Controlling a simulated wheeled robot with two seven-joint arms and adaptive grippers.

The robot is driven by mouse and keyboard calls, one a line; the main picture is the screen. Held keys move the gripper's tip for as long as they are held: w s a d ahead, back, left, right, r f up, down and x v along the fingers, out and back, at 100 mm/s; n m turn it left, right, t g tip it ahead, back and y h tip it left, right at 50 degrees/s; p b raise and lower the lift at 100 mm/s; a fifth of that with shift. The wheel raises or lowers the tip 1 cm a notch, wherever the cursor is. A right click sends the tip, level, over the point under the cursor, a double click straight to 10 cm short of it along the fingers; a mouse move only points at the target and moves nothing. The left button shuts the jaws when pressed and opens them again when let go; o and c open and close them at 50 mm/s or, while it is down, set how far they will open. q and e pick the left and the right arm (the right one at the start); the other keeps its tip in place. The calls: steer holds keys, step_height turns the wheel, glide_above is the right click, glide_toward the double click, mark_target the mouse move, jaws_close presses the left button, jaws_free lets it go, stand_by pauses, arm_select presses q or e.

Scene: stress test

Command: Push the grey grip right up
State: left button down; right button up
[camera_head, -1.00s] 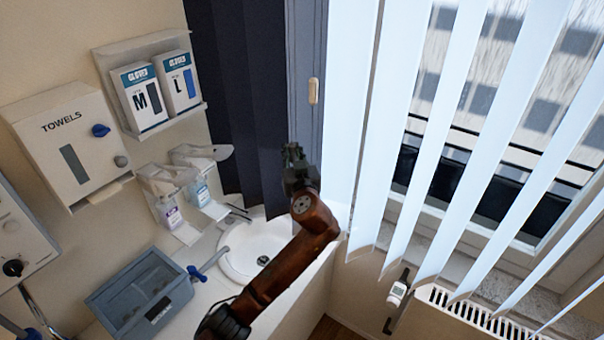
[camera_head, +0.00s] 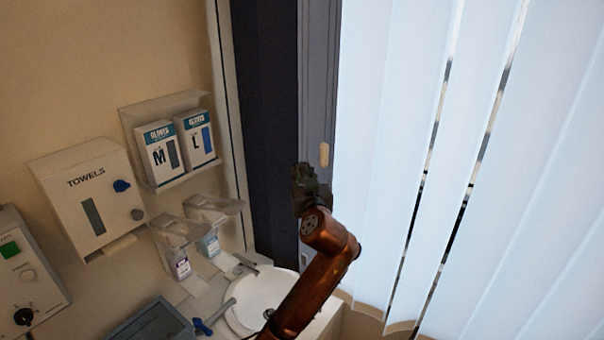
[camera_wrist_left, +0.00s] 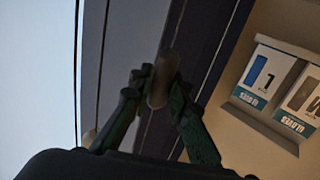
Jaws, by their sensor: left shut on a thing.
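My left gripper (camera_head: 307,172) is raised in front of the dark curtain strip and the grey frame in the head view. In the left wrist view my left gripper (camera_wrist_left: 157,88) has both fingers shut on a rounded grey-brown grip (camera_wrist_left: 161,72). The fingers cover part of it. In the head view this grip is hidden behind or within the fingers. A separate beige grip (camera_head: 324,154) sits on the grey frame, just right of and slightly above the fingertips. My right gripper is not in view.
White vertical blind slats (camera_head: 390,150) hang right of the frame, with narrow gaps. A white basin (camera_head: 258,300) lies below my arm. Glove boxes (camera_head: 158,157), a towel dispenser (camera_head: 85,195) and soap bottles (camera_head: 180,263) are on the left wall.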

arm_select(q)
steer(key=c, duration=1.8)
jaws_free()
steer(key=v, duration=1.2)
steer(key=shift+f, duration=0.1)
